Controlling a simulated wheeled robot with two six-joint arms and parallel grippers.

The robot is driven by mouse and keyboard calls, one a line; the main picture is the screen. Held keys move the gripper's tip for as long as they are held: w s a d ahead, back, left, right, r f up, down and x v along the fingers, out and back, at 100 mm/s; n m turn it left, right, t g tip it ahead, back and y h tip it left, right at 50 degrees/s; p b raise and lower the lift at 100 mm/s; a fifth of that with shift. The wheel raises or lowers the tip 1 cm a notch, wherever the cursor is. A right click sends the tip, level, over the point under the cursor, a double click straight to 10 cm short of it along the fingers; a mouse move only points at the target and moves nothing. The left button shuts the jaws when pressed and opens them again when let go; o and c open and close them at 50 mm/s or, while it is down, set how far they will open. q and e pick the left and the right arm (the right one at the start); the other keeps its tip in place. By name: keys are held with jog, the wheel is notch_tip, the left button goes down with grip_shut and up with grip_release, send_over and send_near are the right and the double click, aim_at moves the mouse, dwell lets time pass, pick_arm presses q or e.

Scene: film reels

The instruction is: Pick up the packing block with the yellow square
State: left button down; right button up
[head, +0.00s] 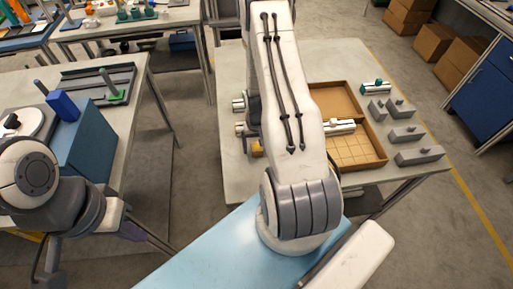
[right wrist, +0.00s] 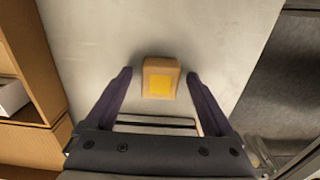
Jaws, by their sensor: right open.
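The packing block (right wrist: 160,66) is a small tan cube with a yellow square on its face. In the right wrist view it sits on the pale table between the tips of my right gripper (right wrist: 158,76), which is open and empty. Gaps show on both sides of the block.
The divided wooden tray (head: 352,152) holds a white and green cylinder (head: 340,126). Several grey blocks (head: 407,134) stand right of it. In the right wrist view, the tray wall (right wrist: 52,60) is left of my gripper.

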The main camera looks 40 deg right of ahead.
jog(key=shift+c, duration=0.3)
grip_shut()
jog(key=shift+r, duration=0.1)
